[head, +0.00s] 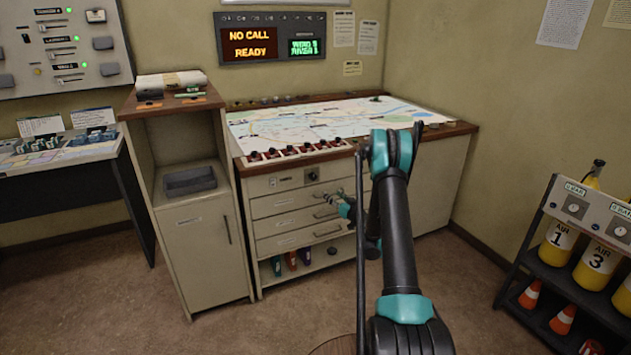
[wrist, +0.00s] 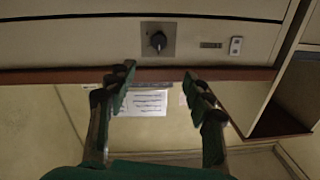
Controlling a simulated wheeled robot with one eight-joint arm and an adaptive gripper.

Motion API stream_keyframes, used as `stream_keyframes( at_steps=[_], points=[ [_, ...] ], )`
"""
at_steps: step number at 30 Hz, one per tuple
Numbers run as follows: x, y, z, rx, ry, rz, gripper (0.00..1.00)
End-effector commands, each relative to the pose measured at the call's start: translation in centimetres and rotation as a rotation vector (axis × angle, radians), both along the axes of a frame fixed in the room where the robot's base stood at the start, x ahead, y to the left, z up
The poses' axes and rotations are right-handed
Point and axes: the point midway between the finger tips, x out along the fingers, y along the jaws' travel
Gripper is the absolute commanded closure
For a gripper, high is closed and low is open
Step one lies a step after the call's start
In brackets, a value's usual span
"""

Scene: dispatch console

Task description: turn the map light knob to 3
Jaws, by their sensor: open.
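The map light knob (head: 312,175) is a small dark round knob on a grey plate, set in the front panel under the map table's top. In the wrist view the knob (wrist: 157,40) shows near the top, roughly centred between my fingers across the picture. Its pointer and scale numbers are too small to read. My gripper (head: 335,200) is in front of the drawers, a little below and right of the knob in the head view. In the wrist view my gripper (wrist: 160,78) is open and empty, fingers apart, and no contact with the knob shows.
A small label (wrist: 210,44) and a light switch plate (wrist: 236,46) sit beside the knob. Drawers with bar handles (head: 327,213) lie below the panel. The wooden table edge (wrist: 60,76) crosses the wrist view. A narrow cabinet (head: 205,245) stands to the left.

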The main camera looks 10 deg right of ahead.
Motion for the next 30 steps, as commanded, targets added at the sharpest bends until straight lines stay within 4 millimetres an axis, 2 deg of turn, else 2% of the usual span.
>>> stream_keyframes(
  at_steps=[5,8,24,30],
  points=[
    [1.2,0.3,-0.4,0.002,-0.006,-0.005,0.48],
    [2.6,0.9,-0.3,0.002,-0.005,-0.003,0.48],
    [12.4,4.7,-0.3,0.002,-0.004,-0.004,0.48],
    [15.0,5.8,-0.3,0.002,-0.004,-0.003,0.48]
  ],
)
